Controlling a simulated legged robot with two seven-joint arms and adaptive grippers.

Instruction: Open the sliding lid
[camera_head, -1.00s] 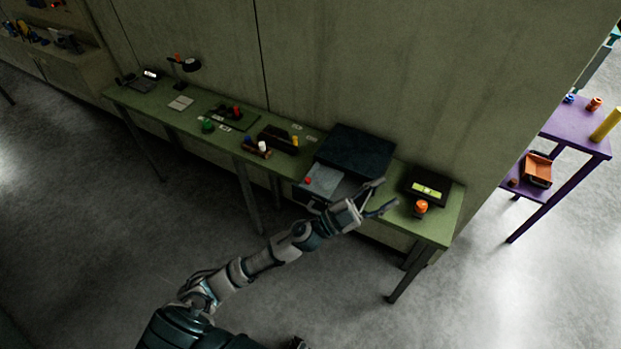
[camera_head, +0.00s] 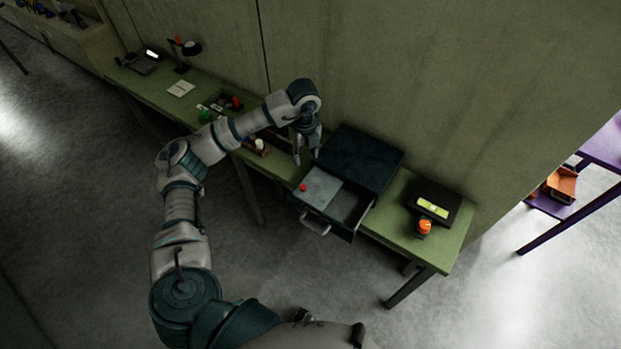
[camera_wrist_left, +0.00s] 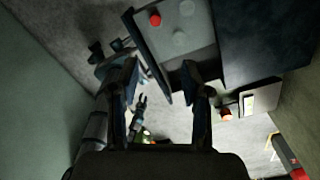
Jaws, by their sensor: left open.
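A dark cabinet (camera_head: 362,157) stands on the green bench with its drawer (camera_head: 333,225) pulled out. A pale grey sliding lid (camera_head: 321,188) with a red knob (camera_head: 303,187) covers the drawer's left part; the right part is uncovered. The lid (camera_wrist_left: 178,42) and the red knob (camera_wrist_left: 155,19) also show in the left wrist view. My left gripper (camera_head: 307,158) is open and empty, pointing down above the bench, behind and apart from the knob. In the left wrist view a small claw-like shape (camera_wrist_left: 140,104) may be my right gripper; its jaw state is unclear.
The green bench (camera_head: 393,228) has a dark box with a yellow-green panel (camera_head: 433,208) and an orange knob (camera_head: 425,226) to the right. Small bottles (camera_head: 259,146) and a lamp (camera_head: 187,48) stand to the left. The drawer handle (camera_head: 315,226) juts out over open floor.

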